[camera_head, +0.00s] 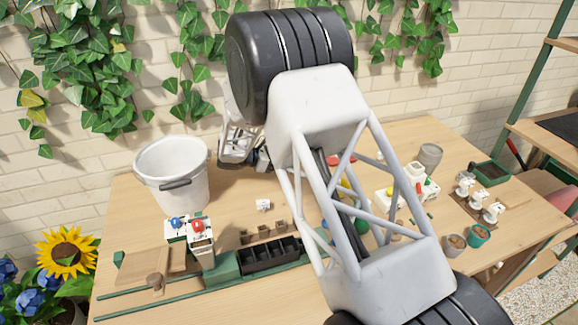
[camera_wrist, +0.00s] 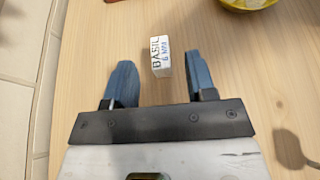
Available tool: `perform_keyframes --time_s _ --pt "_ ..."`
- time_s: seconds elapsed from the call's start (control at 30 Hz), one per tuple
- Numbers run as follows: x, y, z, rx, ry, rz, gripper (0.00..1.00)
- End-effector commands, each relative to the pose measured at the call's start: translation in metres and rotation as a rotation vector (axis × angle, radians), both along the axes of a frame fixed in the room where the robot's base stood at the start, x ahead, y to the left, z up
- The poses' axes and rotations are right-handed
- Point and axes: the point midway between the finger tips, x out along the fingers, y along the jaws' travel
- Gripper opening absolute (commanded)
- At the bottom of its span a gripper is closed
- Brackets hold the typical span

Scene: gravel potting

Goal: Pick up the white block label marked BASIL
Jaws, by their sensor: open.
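The white block label marked BASIL (camera_wrist: 161,57) stands on the wooden table in the wrist view, with its lettering running lengthwise and a smaller blue line of text beside it. My gripper (camera_wrist: 159,66) is open, with one blue finger on each side of the block in the picture. There are visible gaps between the block and both fingers, and I see no contact. In the head view my arm covers much of the middle, and I cannot make out the BASIL block for sure behind it.
A pale tiled wall (camera_wrist: 15,90) runs close along the left of the wrist view. A yellow bowl (camera_wrist: 247,3) is at its upper right. In the head view, a white bucket (camera_head: 172,178), another small white block (camera_head: 263,205) and a black tray (camera_head: 270,254) stand on the table.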

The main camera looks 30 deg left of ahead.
Motion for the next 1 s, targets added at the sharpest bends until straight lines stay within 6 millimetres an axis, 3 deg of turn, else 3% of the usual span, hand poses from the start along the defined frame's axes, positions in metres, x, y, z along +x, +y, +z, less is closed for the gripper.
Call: perform_keyframes --time_s 0.5,1.0 --pt "0.027 -0.029 -0.016 0.001 -0.001 0.000 0.51" --pt "0.030 -0.031 -0.018 0.000 0.000 0.001 0.51"
